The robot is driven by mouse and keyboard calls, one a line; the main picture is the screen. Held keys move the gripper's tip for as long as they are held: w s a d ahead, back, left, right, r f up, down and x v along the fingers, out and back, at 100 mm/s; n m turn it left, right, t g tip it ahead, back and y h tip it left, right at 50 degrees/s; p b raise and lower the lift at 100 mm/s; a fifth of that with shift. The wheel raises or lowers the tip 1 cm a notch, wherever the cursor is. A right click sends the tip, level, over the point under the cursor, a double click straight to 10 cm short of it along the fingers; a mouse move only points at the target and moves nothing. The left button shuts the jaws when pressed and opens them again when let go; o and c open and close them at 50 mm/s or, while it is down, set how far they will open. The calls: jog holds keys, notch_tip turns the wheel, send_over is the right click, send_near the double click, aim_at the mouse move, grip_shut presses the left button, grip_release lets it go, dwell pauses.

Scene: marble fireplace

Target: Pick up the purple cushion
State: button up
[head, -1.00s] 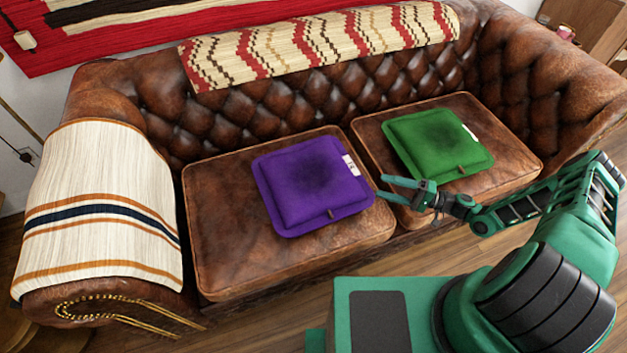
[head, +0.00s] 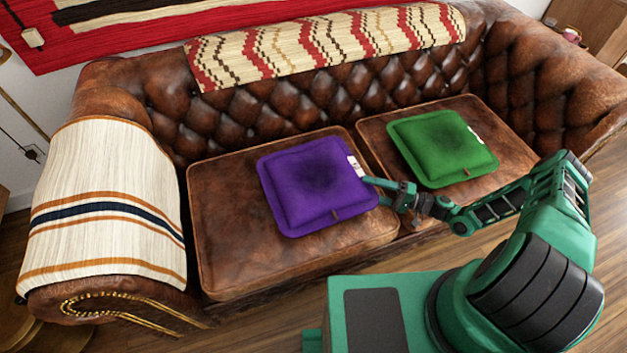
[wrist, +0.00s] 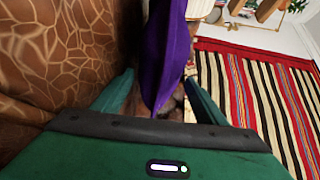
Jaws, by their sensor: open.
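The purple cushion (head: 312,185) lies flat on the left seat of the brown leather sofa, with a white tag on its right edge. My gripper (head: 367,184) is at the cushion's right edge, near the tag. In the wrist view, the purple cushion (wrist: 165,55) is seen edge-on and reaches down between the two spread fingers of my gripper (wrist: 160,92). The jaws are open, one finger on each side of the cushion's edge. I cannot tell whether either finger touches it.
A green cushion (head: 441,148) lies on the right seat, close to my forearm. The sofa seat (head: 225,245) is bare left of the purple cushion. A striped throw (head: 105,215) covers the left armrest. A striped rug (wrist: 260,95) shows in the wrist view.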

jog(key=shift+a, duration=0.3)
jog(key=c, duration=1.2)
notch_tip(320, 180, up, 4)
jog(key=shift+s+r, duration=0.1)
jog(key=shift+r, duration=0.15)
grip_shut()
jog(key=s+a+r, duration=0.3)
jog(key=s+r, duration=0.7)
jog(key=r, duration=0.2)
jog(key=shift+s+a+r, duration=0.35)
jog(key=shift+a, duration=0.05)
